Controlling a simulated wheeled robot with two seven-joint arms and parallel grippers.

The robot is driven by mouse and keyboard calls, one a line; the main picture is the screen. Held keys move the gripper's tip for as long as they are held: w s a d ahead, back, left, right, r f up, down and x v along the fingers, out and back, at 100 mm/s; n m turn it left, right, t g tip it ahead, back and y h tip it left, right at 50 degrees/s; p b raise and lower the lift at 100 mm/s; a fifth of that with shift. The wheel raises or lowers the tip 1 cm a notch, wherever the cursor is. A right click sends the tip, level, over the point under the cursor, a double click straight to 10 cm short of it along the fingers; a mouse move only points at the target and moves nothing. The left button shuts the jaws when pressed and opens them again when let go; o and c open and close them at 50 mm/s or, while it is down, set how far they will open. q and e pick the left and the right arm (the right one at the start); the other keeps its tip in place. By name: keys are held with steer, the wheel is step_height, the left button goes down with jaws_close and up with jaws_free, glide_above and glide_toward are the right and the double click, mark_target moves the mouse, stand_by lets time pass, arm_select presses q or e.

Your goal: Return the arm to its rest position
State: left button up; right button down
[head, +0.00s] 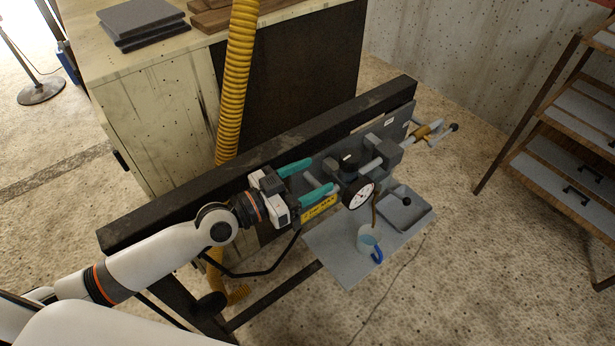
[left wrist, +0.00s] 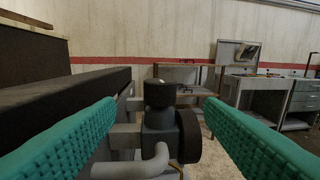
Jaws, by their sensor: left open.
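My left gripper (head: 302,181) is at the rack rail in the head view, with its two teal fingers spread apart and nothing held between them. In the left wrist view the fingers (left wrist: 150,130) stand wide on either side of a dark valve body with a black cap (left wrist: 160,95). In the head view the round white gauge (head: 361,195) and the black cap (head: 348,160) sit just beyond the fingertips. Whether the fingers touch the pipe fitting I cannot tell. My right gripper is not in view.
A long dark beam (head: 150,222) runs behind my left arm, with a grey panel on it. A yellow hose (head: 236,85) hangs before the cabinet (head: 150,110). A shelf rack (head: 560,150) stands right.

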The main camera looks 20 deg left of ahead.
arm_select(q)
steer(key=s+d+f+g+y, duration=0.3)
steer(key=s+f+g+y, duration=0.15)
steer(key=s+f, duration=0.45)
steer(key=s+a+f+n+g+y, duration=0.2)
steer(key=s+a+n+g+y, duration=0.15)
steer(key=s+a, duration=0.3)
steer(key=s+a+f+n+g+y, duration=0.2)
steer(key=s+a+f+n+y, duration=0.15)
steer(key=s+a, duration=0.3)
step_height(320, 180, down, 27)
steer(key=s+g, duration=0.1)
steer(key=s, duration=0.1)
steer(key=s+a+f+m+g, duration=0.1)
steer(key=s+a+f, duration=0.1)
steer(key=s+f, duration=1.2)
steer(key=shift+s+a+f+y, duration=0.2)
steer(key=shift+s+y, duration=0.15)
steer(key=shift+s, duration=0.5)
